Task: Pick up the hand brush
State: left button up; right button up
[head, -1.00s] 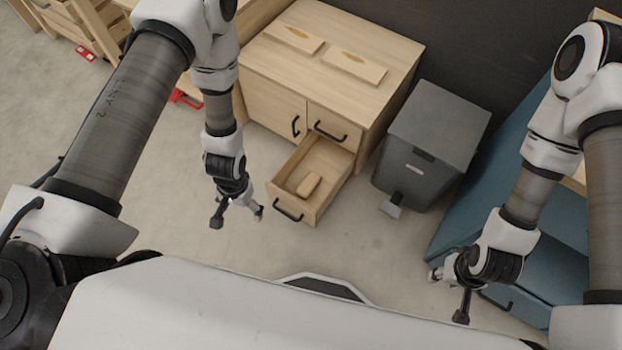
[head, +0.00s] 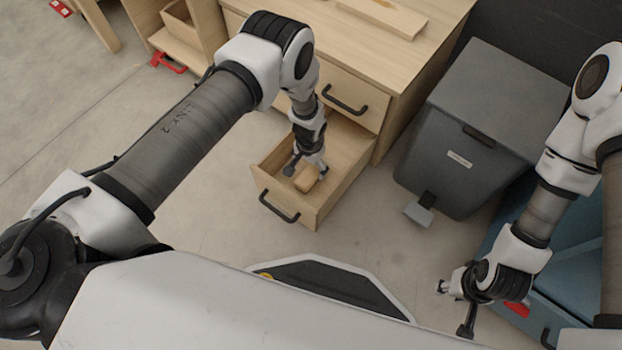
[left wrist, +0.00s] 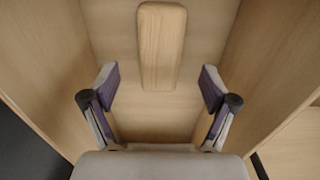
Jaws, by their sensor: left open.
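The hand brush (left wrist: 161,46) shows in the left wrist view as a pale wooden block with rounded ends, lying on the drawer floor; no bristles show. In the head view the brush (head: 307,181) lies inside the open drawer (head: 322,203), partly hidden by my left gripper. My left gripper (head: 306,170) reaches down into the drawer over the brush. In the left wrist view its fingers (left wrist: 159,88) are spread wide, with the brush ahead of the gap between them and not gripped.
The wooden cabinet (head: 428,62) stands behind the drawer, whose side walls rise close around my left gripper. A grey pedal bin (head: 480,130) stands to the right. Blue drawers (head: 575,265) are near my right arm. Floor left of the drawer is clear.

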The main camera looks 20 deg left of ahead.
aim_at(311, 172)
pick_arm(q)
jog(key=f+b, duration=0.1)
jog(key=f, duration=0.2)
jog(key=f+b, duration=0.2)
jog(key=shift+w+f, duration=0.2)
jog(key=shift+f, duration=0.2)
jog(key=shift+r, duration=0.15)
jog(key=shift+c, duration=1)
jog(key=c, duration=1.2)
notch_tip(311, 172, up, 9)
jog(key=p, duration=0.5)
jog(key=shift+r, duration=0.2)
jog(key=shift+c, duration=0.2)
jog(key=shift+r, duration=0.35)
